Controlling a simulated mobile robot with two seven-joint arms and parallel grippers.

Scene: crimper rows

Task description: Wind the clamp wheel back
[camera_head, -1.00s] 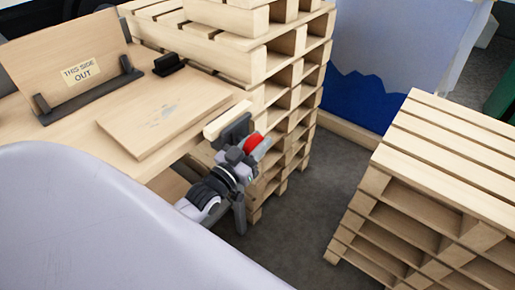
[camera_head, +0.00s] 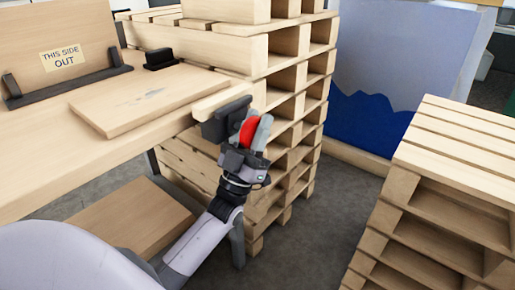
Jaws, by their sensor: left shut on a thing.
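The red clamp wheel (camera_head: 250,130) sits on a dark clamp body (camera_head: 222,121) at the right end of the wooden workbench (camera_head: 40,190). My left gripper (camera_head: 256,132) reaches up from below and is shut on the wheel, its grey fingers partly covering it. A small wooden block (camera_head: 222,101) lies at the bench edge just above the clamp. My right gripper is not in view.
A flat board (camera_head: 150,98) lies on the bench. Behind it a panel marked "THIS SIDE OUT" (camera_head: 60,50) stands in a dark holder (camera_head: 75,86). Pallet stacks rise behind the clamp (camera_head: 290,100) and at right (camera_head: 450,150), with grey floor between.

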